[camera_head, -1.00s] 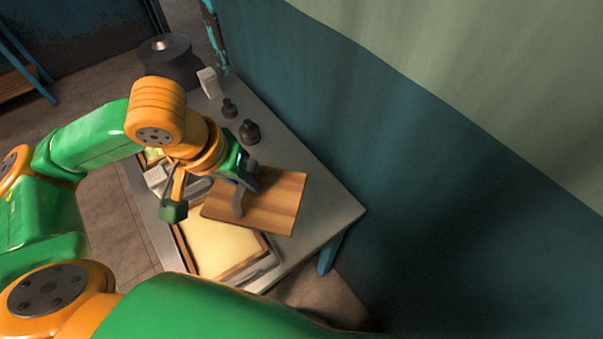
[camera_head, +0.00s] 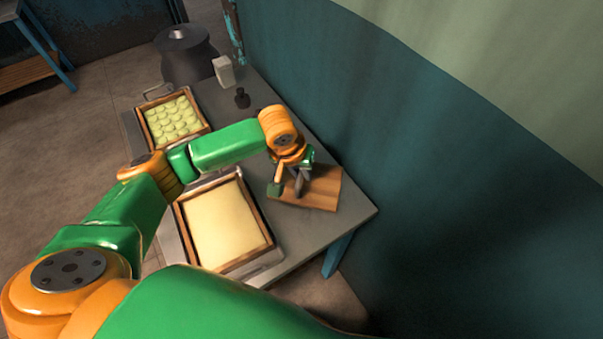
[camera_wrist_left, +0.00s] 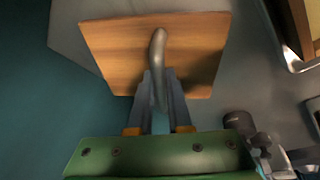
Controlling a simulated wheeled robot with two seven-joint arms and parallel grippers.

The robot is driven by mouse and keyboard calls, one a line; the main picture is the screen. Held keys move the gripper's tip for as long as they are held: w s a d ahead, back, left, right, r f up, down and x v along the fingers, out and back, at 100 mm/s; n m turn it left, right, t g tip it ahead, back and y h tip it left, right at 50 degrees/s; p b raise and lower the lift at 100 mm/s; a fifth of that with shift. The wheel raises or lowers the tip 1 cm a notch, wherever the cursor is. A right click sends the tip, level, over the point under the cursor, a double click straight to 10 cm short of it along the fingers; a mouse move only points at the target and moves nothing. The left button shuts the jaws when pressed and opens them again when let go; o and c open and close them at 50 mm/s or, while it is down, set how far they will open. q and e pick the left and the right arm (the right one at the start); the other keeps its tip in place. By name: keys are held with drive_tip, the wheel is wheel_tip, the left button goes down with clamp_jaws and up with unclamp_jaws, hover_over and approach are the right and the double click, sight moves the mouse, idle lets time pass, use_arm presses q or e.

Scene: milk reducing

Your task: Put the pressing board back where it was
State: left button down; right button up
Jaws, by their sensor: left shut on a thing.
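The pressing board (camera_head: 322,188) is a flat wooden board with a curved grey handle. It is at the right part of the grey table, right of the tray with the yellow slab. In the left wrist view the board (camera_wrist_left: 110,48) shows face on, with its handle (camera_wrist_left: 158,50) between my left gripper's fingers. My left gripper (camera_head: 299,184) is shut on this handle; its fingers also show in the left wrist view (camera_wrist_left: 158,98). I cannot tell whether the board touches the table. My right gripper is not in view.
A wooden-framed tray with a yellow slab (camera_head: 222,222) lies front left of the board. A second tray with round pale pieces (camera_head: 172,120) lies farther back. A dark weight (camera_head: 242,98) and a white block (camera_head: 223,71) stand near the wall (camera_head: 400,120). A dark pot (camera_head: 186,55) stands behind.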

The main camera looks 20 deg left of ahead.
use_arm(q)
drive_tip(key=shift+f, duration=0.55)
drive_tip(key=c, duration=1.3)
unclamp_jaws()
drive_tip(key=shift+f, duration=0.1)
drive_tip(key=o, duration=0.5)
drive_tip(key=shift+c, duration=0.2)
drive_tip(key=p+v, duration=0.1)
drive_tip(key=v, duration=1.1)
